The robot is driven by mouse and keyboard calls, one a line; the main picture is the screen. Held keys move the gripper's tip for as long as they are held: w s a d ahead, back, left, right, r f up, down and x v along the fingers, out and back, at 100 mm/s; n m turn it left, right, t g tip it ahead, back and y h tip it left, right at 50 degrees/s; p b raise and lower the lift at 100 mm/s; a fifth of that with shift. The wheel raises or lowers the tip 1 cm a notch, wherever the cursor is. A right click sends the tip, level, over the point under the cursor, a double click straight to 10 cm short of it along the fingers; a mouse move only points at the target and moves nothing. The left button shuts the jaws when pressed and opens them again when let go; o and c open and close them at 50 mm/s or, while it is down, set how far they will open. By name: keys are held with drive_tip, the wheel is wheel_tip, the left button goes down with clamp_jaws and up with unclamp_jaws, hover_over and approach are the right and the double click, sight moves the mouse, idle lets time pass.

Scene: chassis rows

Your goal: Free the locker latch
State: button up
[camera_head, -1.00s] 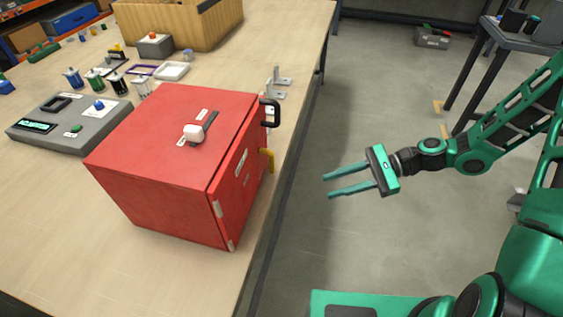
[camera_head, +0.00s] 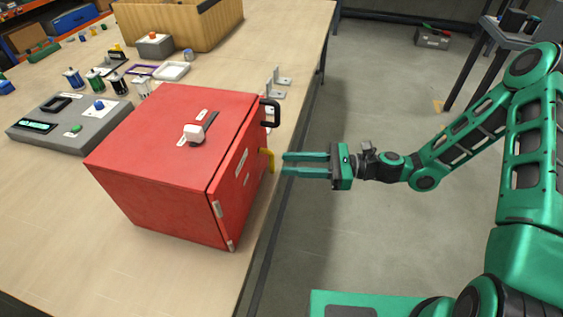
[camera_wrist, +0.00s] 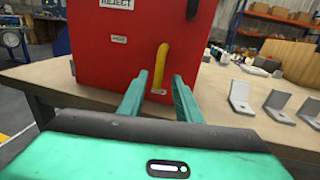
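The red locker (camera_head: 165,165) stands on the wooden bench with its door facing right, toward my gripper. Its yellow latch handle (camera_head: 269,160) sticks out from the door below a black handle (camera_head: 270,112). In the wrist view the yellow latch (camera_wrist: 160,66) hangs nearly upright, slightly tilted, on the red door (camera_wrist: 130,50). My gripper (camera_head: 284,163) is open and empty, with its fingertips just to the right of the latch. In the wrist view the two fingertips (camera_wrist: 160,82) straddle the latch's lower end. I cannot tell whether they touch it.
A white knob (camera_head: 194,133) sits on the locker top. Metal brackets (camera_head: 278,80) stand behind the locker near the bench edge. A grey control box (camera_head: 70,125) is on the left. Open floor (camera_head: 350,120) lies right of the bench.

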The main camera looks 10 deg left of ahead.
drive_tip(key=shift+s+a, duration=0.1)
drive_tip(key=shift+a, duration=1.5)
clamp_jaws()
